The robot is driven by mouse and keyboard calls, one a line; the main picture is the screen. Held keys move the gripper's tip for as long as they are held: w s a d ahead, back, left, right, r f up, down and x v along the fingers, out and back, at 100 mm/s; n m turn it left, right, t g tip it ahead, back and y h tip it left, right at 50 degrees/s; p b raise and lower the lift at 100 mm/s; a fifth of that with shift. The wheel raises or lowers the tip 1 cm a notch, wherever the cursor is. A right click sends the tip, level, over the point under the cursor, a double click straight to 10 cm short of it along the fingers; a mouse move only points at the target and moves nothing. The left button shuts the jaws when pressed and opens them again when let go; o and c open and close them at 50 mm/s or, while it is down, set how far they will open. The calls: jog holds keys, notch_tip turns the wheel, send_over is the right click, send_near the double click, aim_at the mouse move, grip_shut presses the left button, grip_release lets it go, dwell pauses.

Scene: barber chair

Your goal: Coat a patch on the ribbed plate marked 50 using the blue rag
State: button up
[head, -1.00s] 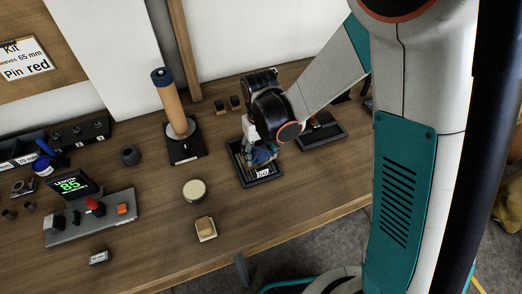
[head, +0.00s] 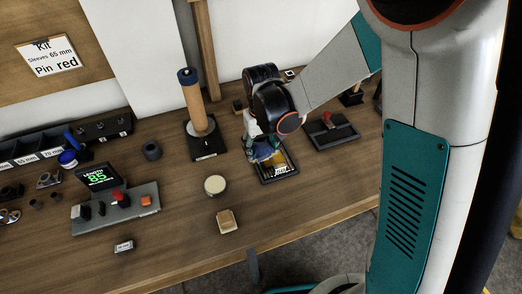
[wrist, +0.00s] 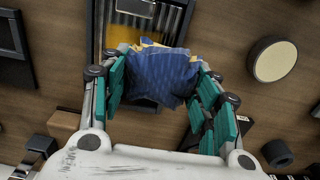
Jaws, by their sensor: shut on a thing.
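The blue rag (wrist: 158,76) is bunched between the green-padded fingers of my gripper (wrist: 160,84), which is shut on it; a yellowish edge shows. In the head view my gripper (head: 263,146) holds the rag (head: 266,153) over the far-left part of a dark-framed ribbed plate (head: 291,173). The plate (wrist: 183,22) lies beyond the rag in the wrist view, with dark ribs and an orange-yellow area. The rag covers part of it; I cannot tell whether they touch. A white label on its near end is too small to read surely.
A second dark tray (head: 346,134) with a red-topped part lies to the right. A post with an orange-brown sleeve (head: 195,105) stands to the left. A round cream-lidded tin (head: 215,185) and a tan block (head: 227,221) lie nearer. The front right of the bench is clear.

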aim_at(262, 146)
jog(key=shift+d+r+p, duration=0.1)
jog(key=shift+r+p, duration=1.15)
jog(key=shift+r, duration=0.9)
